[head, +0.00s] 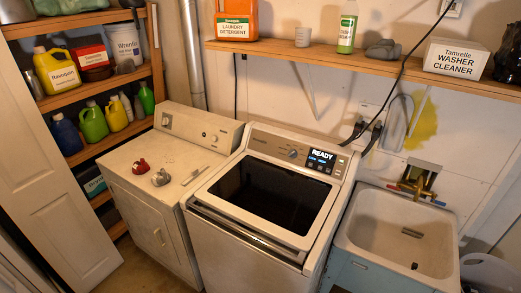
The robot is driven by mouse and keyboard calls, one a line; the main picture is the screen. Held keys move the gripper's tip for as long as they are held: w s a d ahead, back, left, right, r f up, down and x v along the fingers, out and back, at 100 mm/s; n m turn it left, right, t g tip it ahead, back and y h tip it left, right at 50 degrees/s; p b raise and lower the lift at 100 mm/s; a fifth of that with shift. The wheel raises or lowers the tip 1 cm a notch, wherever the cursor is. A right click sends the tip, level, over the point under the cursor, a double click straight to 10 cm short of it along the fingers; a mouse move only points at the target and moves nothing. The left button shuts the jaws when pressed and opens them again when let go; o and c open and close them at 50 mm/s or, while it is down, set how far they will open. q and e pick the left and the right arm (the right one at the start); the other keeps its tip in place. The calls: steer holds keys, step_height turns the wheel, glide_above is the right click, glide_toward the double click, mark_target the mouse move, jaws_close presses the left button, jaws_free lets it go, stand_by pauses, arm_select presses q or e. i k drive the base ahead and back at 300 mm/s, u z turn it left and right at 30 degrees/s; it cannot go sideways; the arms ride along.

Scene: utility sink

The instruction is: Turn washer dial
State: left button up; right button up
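The washer (210,236) is a white top-loader with a dark lid window, in the middle of the head view. Its dial (293,154) is a small knob on the rear control panel, left of a lit display (321,157) reading "READY". The dial's exact setting is too small to tell. Neither of my grippers is in view, and nothing touches the dial.
A dryer (150,215) stands left of the washer with small items on top. A utility sink (400,235) stands to the right. A wall shelf (390,65) with bottles and boxes hangs above the washer. Loaded shelves (100,92) and a white door (50,190) are at left.

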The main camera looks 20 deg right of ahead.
mark_target(292, 153)
steer(key=z, duration=0.15)
steer(key=i, duration=0.95)
steer(key=z, duration=0.45)
